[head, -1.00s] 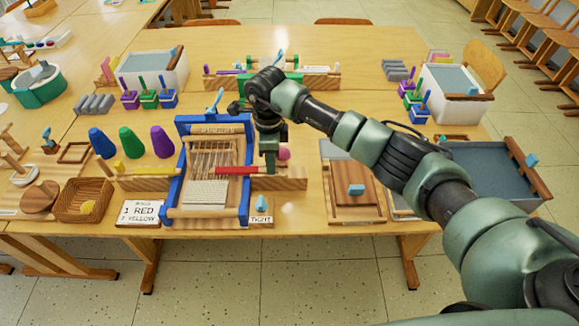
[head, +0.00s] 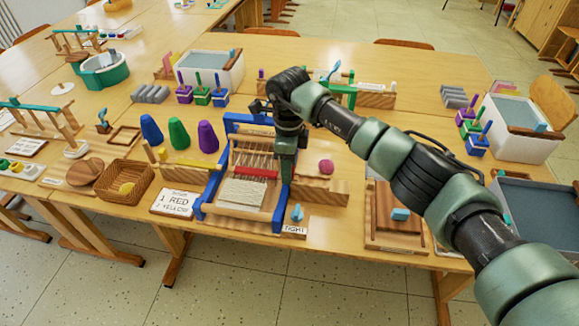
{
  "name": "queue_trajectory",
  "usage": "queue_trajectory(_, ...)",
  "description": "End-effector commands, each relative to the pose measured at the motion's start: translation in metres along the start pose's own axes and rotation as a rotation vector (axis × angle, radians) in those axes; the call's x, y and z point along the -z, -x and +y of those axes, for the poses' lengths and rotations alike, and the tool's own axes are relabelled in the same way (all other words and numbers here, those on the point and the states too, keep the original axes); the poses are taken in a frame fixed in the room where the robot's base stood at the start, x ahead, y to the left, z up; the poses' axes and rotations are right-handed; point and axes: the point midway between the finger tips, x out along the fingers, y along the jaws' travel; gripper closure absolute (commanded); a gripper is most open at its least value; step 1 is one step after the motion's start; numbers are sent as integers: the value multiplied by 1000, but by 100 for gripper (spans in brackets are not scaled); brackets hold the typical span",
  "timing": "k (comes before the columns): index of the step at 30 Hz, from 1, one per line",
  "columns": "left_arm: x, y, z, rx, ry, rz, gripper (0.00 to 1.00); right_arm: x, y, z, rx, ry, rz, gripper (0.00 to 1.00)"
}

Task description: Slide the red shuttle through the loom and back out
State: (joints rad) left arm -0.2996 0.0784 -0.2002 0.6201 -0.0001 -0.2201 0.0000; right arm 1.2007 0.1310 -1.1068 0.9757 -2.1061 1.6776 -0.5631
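The red shuttle (head: 256,174) lies crosswise in the loom (head: 206,190), between its blue side posts and over the warp threads. Pale woven cloth (head: 243,192) shows in front of it. My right gripper (head: 284,180) is at the right post of the loom, at the shuttle's right end, and appears shut on it. The finger contact is partly hidden. A yellow shuttle (head: 195,164) lies on a wooden rest (head: 178,171) left of the loom. Another wooden rest (head: 320,190) stands at the right. My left gripper is out of view.
A card reading 1 RED, 2 YELLOW (head: 174,203) and a basket (head: 125,190) are at the front left. Blue, green and purple cones (head: 178,135) stand behind. A pink ball (head: 326,166) is right of the gripper. A wooden board (head: 395,232) lies farther right.

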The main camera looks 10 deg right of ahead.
Motion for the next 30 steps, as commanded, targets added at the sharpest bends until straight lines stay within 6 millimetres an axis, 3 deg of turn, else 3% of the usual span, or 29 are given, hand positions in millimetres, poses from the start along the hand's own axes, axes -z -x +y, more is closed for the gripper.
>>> queue_trajectory(5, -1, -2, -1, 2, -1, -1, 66, 0, 8, -1, 1, 0, 0, 58)
queue_trajectory(18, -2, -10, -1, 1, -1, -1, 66, -2, 72, -1, 1, 1, 0, 58)
queue_trajectory(28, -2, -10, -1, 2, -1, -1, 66, -2, 78, 0, 0, 1, 1, 58)
queue_trajectory(30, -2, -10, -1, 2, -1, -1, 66, -1, 78, 0, -1, 2, 1, 64)
